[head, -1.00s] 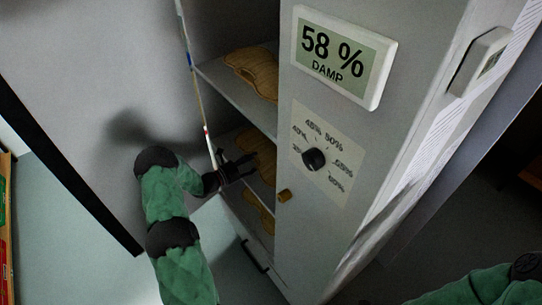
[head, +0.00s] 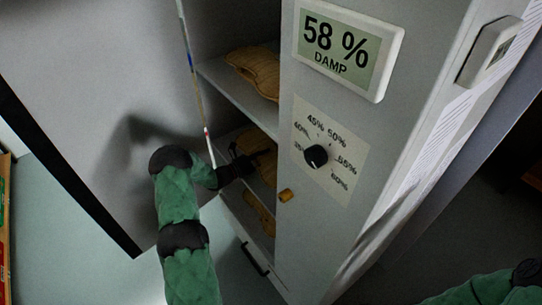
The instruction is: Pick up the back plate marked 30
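Violin plates of tan wood lie on the shelves of an open grey cabinet: one on the upper shelf (head: 256,70), one on the middle shelf (head: 257,140) and one on the lower level (head: 259,213). No number is readable on any of them, so I cannot tell which is marked 30. My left gripper (head: 246,156) reaches into the cabinet at the middle shelf, its dark fingers spread at the middle plate and partly covering it. I cannot tell whether they touch it. My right gripper is out of view; only part of my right arm shows at the bottom right.
The open door (head: 90,90) stands left of my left arm. A drawer handle (head: 254,258) is below the shelves.

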